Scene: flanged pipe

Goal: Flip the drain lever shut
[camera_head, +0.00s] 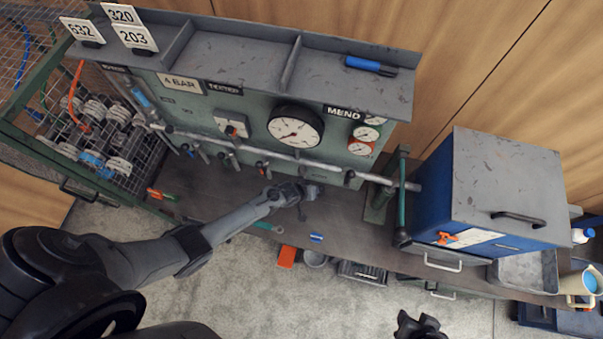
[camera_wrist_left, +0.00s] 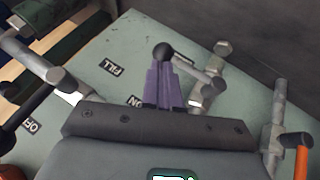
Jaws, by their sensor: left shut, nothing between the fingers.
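In the left wrist view a lever with a black ball knob (camera_wrist_left: 163,51) and a metal arm sits on the green panel (camera_wrist_left: 120,45), by the labels "FILL" and "ON". My left gripper (camera_wrist_left: 162,66) is shut and empty, its purple-grey fingertips at the knob; I cannot tell if they touch it. In the head view my left gripper (camera_head: 308,191) is low in front of the green panel, right of several small levers on the pipe. Which lever is the drain lever cannot be read. My right gripper (camera_head: 420,326) shows only partly at the bottom edge, its fingers unclear.
A large gauge (camera_head: 296,127) and small gauges sit on the panel above the horizontal pipe (camera_head: 300,158). An orange-handled lever (camera_wrist_left: 301,162) is at the right in the wrist view. A blue cabinet (camera_head: 440,190) stands at right, a wire rack (camera_head: 105,130) at left.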

